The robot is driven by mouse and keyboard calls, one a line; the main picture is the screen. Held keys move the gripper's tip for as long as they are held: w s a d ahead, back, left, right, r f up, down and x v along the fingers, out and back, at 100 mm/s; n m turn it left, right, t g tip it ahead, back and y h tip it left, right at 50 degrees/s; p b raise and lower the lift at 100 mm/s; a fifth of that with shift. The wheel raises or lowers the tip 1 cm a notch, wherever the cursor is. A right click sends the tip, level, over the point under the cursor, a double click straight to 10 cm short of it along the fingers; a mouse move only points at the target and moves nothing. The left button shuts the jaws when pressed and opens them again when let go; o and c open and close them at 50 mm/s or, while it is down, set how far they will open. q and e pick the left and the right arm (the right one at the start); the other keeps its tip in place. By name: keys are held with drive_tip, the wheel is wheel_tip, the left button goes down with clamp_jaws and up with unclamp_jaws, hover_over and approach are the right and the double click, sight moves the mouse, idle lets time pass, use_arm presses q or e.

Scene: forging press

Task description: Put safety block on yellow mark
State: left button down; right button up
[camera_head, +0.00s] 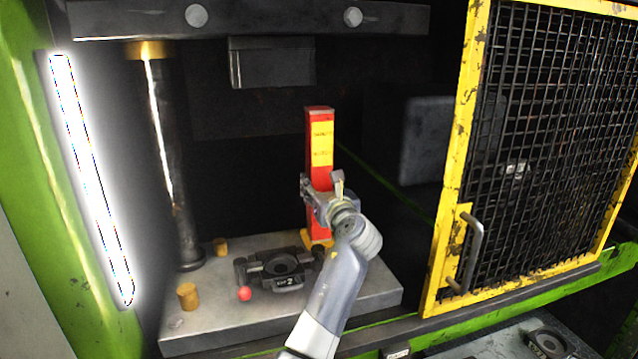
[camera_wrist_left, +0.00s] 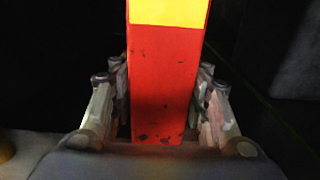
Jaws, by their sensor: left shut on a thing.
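The safety block (camera_head: 320,176) is a tall red post with a yellow label on its upper part. It stands upright at the back right of the grey press bed. My left gripper (camera_head: 322,188) is shut on its lower half. In the left wrist view the red block (camera_wrist_left: 165,80) fills the space between the two fingers. The yellow mark (camera_head: 312,243) shows as a patch at the block's foot, partly covered by the block and my arm. I cannot tell whether the block's base touches it. My right gripper is not in view.
Two short yellow-brown posts (camera_head: 188,297) stand to the left. The yellow mesh door (camera_head: 462,150) is at the right. A dark column (camera_head: 172,170) rises at left.

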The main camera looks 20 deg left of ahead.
use_arm(q)
drive_tip(key=shift+d+r, duration=0.2)
drive_tip(key=shift+r, duration=0.1)
drive_tip(key=shift+s, duration=0.1)
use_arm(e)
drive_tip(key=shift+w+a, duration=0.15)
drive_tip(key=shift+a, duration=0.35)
use_arm(q)
drive_tip(key=c, duration=1.2)
unclamp_jaws()
drive_tip(key=shift+a+f, duration=0.1)
drive_tip(key=shift+f, duration=0.3)
drive_tip(key=o, duration=0.3)
drive_tip(key=shift+s+r, duration=0.1)
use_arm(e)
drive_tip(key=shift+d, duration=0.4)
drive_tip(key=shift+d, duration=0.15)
